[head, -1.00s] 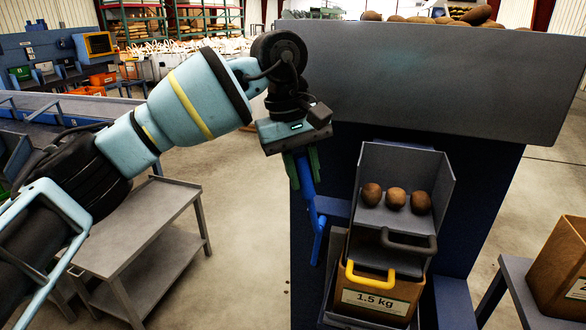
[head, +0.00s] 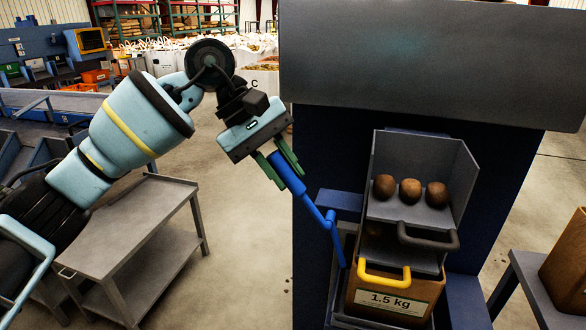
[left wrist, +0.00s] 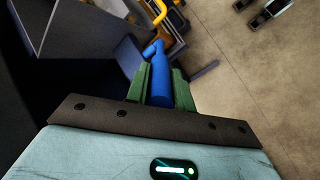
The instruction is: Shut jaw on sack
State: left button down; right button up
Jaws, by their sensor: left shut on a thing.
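My left gripper (head: 275,160) is shut on the upper end of a blue lever (head: 311,203), left of the bagging station. The lever leans up to the left, and a thinner blue bar runs down from it. In the left wrist view the green fingers (left wrist: 158,88) close around the blue lever (left wrist: 159,60). A brown sack (head: 357,293) labelled 1.5 kg stands upright under a grey chute, with a yellow handle (head: 384,278) across its front top. Whether the jaw touches the sack's mouth is hidden. My right gripper is not in view.
Three potatoes lie in the grey pan (head: 398,209) above the sack, behind a dark handle (head: 428,242). A grey cart (head: 150,205) stands at left. A large grey hopper (head: 420,65) stands behind. A side table (head: 530,290) with a brown box is at right.

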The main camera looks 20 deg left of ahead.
pick_arm(q)
jog(key=shift+a+f+h, duration=0.15)
jog(key=shift+f+h, duration=0.1)
jog(key=shift+h, duration=0.05)
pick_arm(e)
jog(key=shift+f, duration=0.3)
pick_arm(q)
jog(key=shift+f, duration=0.1)
jog(key=c, duration=1.6)
grip_release()
jog(key=shift+o, duration=1.4)
jog(key=shift+a, duration=0.2)
jog(key=shift+o, duration=0.6)
jog(key=shift+a, duration=0.15)
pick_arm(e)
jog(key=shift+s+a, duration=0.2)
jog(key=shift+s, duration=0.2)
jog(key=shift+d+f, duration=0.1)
pick_arm(q)
jog(key=shift+r, duration=0.4)
jog(key=v, duration=0.7)
jog(key=shift+b, duration=0.45)
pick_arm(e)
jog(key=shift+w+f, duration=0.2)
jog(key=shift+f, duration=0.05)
